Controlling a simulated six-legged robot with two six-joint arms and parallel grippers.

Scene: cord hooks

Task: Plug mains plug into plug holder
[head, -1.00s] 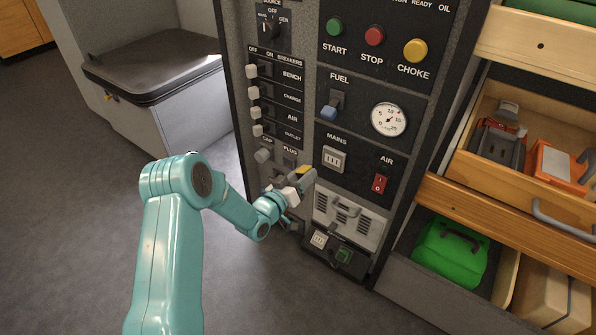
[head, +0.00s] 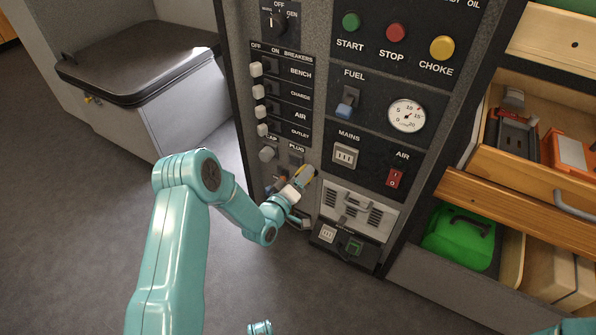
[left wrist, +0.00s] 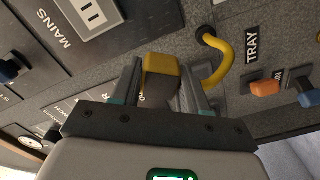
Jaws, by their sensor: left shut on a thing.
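My left gripper (head: 303,181) is shut on the mains plug, in front of the lower part of the dark panel. In the left wrist view the plug (left wrist: 162,78) is a yellow and dark block between the two fingers (left wrist: 160,92). A yellow cord (left wrist: 222,58) curves beside it to a dark round fitting on the panel. The plug holder area (head: 296,158), under the label PLUG, is just above and left of the gripper; the arm partly covers that area. The MAINS socket (head: 344,154) is right of and above the gripper, and empty. My right gripper is not in view.
A vented grey unit (head: 352,212) is below right. An orange switch (left wrist: 266,88) by TRAY is near the cord. Open drawers (head: 520,210) stand at right.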

